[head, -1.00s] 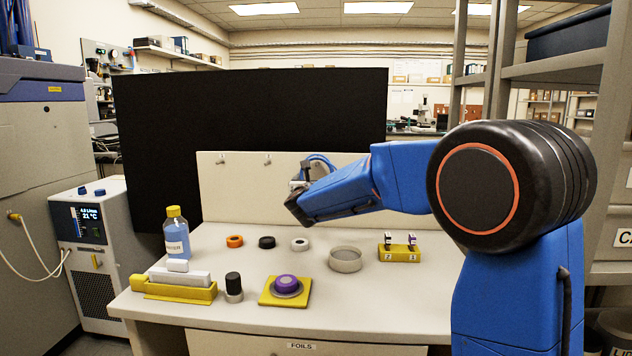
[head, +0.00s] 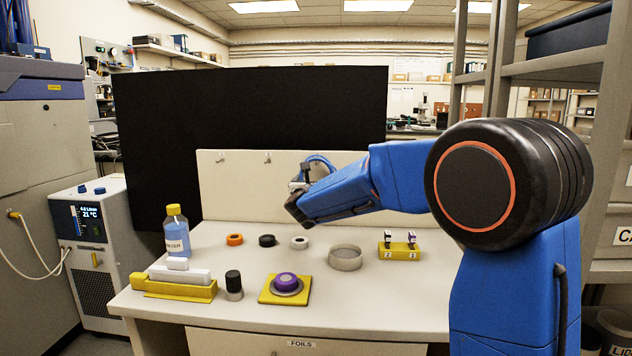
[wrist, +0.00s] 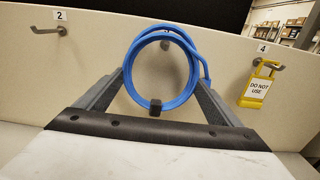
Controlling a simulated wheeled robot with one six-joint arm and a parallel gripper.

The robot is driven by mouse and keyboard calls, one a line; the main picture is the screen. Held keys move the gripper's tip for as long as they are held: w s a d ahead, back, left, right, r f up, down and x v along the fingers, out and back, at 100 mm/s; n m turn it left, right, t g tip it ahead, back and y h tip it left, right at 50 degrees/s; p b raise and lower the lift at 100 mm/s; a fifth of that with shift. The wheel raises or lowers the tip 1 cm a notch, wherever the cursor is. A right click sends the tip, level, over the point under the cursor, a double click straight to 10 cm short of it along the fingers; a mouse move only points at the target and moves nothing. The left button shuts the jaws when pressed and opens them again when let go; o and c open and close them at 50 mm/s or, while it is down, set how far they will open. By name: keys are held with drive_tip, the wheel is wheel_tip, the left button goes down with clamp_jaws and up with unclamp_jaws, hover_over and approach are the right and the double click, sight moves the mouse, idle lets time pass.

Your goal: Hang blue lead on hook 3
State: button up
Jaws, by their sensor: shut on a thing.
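The blue lead (wrist: 133,72) is a coiled loop, upright between the fingers of my gripper (wrist: 160,88) in the wrist view. My gripper is shut on it. A small black block shows at the bottom of the coil. Hook 3 (wrist: 166,44) shows through the loop on the panel behind and is partly hidden; its number cannot be seen. The lead appears in front of the hook, and I cannot tell whether they touch. In the head view my gripper (head: 297,200) is before the panel, with the blue lead (head: 321,159) at its far side.
Hook 2 (wrist: 47,30) is bare on the left. Hook 4 (wrist: 270,65) on the right carries a yellow "DO NOT USE" tag (wrist: 257,88). Below, the bench (head: 330,318) holds a bottle (head: 176,235), several rings, a dish (head: 345,264) and a yellow holder (head: 399,254).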

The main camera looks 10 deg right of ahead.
drive_tip(key=o, duration=1.4)
drive_tip(key=shift+c, duration=0.2)
drive_tip(key=v, duration=0.8)
drive_tip(key=shift+r, duration=0.1)
drive_tip(key=v, duration=1.7)
drive_tip(key=shift+s, duration=0.2)
drive_tip(key=shift+a, duration=0.1)
